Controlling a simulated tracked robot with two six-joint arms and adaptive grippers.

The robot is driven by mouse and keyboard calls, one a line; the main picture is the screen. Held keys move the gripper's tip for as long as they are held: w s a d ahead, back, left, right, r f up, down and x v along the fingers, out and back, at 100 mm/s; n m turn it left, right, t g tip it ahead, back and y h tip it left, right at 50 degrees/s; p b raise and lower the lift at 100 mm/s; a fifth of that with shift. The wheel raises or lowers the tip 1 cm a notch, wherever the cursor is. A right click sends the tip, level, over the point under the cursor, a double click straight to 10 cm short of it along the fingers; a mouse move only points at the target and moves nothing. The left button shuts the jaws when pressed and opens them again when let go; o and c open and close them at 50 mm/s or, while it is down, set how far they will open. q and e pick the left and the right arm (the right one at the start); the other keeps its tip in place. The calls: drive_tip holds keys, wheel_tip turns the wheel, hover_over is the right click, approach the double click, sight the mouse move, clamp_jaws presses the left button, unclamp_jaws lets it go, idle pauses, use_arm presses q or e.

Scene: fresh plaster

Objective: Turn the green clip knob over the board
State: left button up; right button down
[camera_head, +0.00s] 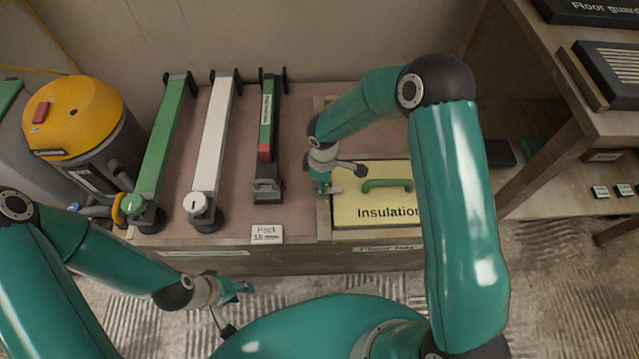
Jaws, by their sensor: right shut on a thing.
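The yellow board lettered "Insulation" (375,195) lies in a bay at the right of the bench, with a green handle (388,185) on top. My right arm covers its right part. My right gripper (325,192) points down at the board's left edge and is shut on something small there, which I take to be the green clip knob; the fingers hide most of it. My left gripper (240,290) is low in front of the bench, away from the board. It is too small to tell whether its fingers are open.
Left of the board lie a green bar (165,145) with a green round end cap, a white bar (213,145) and a dark, green-and-red tool (266,140). A yellow-topped vacuum (75,115) stands at the left. A wooden shelf unit (545,150) stands at the right.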

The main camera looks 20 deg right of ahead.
drive_tip(key=c, duration=1)
unclamp_jaws()
drive_tip(key=shift+w+d+r, duration=0.1)
drive_tip(key=shift+w, duration=0.15)
drive_tip(key=shift+o, duration=0.9)
drive_tip(key=shift+s, duration=0.15)
wheel_tip(320, 180, up, 12)
